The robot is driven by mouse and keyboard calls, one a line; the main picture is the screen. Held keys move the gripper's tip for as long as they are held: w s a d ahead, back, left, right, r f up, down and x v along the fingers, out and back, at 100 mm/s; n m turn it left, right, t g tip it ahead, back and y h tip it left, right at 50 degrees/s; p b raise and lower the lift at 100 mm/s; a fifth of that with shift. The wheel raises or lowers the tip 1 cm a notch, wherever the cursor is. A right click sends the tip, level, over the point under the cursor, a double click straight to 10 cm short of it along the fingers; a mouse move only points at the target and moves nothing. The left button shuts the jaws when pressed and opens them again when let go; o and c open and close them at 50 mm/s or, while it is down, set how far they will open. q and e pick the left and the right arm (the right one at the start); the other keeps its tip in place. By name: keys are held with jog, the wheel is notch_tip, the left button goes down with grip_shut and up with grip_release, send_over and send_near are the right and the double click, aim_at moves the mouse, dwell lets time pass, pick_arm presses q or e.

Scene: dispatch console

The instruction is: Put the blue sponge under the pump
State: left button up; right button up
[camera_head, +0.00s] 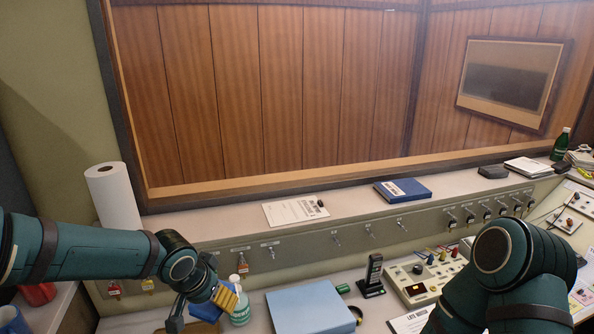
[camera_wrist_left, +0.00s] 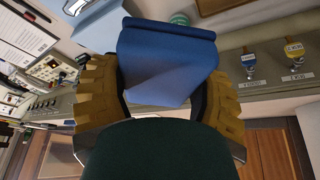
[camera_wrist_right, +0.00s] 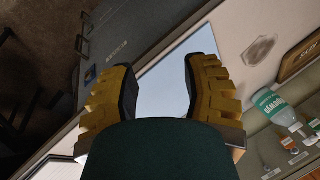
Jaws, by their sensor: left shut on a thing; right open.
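My left gripper (camera_head: 203,302) is shut on the blue sponge (camera_wrist_left: 166,62), which shows between its yellow fingers in the left wrist view. In the head view part of the sponge (camera_head: 205,312) shows by the fingers, low over the desk's left part. A clear bottle with a green label and white top (camera_head: 240,306), which looks like the pump, stands just right of the left gripper. The bottle (camera_wrist_right: 272,104) also shows at the right of the right wrist view. My right gripper (camera_wrist_right: 157,88) is open and empty; in the head view it is hidden behind my right arm.
A light blue flat box or binder (camera_head: 310,308) lies right of the bottle. A black handset (camera_head: 373,275) stands beside a control panel (camera_head: 428,278) farther right. A paper towel roll (camera_head: 113,197) stands at the left. The ledge behind holds papers (camera_head: 294,212) and a dark blue binder (camera_head: 402,190).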

pick_arm(q)
jog(key=shift+r+n, duration=0.3)
jog(key=shift+r, duration=0.15)
jog(key=shift+s, duration=0.15)
jog(key=f+n, duration=0.1)
jog(key=f, duration=0.1)
jog(key=s+f+n+y, duration=0.1)
jog(key=f, duration=0.1)
jog(key=f+n, duration=0.1)
jog(key=f, duration=0.2)
jog(key=shift+s, duration=0.2)
jog(key=s+f, duration=0.5)
jog(key=f, duration=0.2)
jog(key=shift+n+y, duration=0.3)
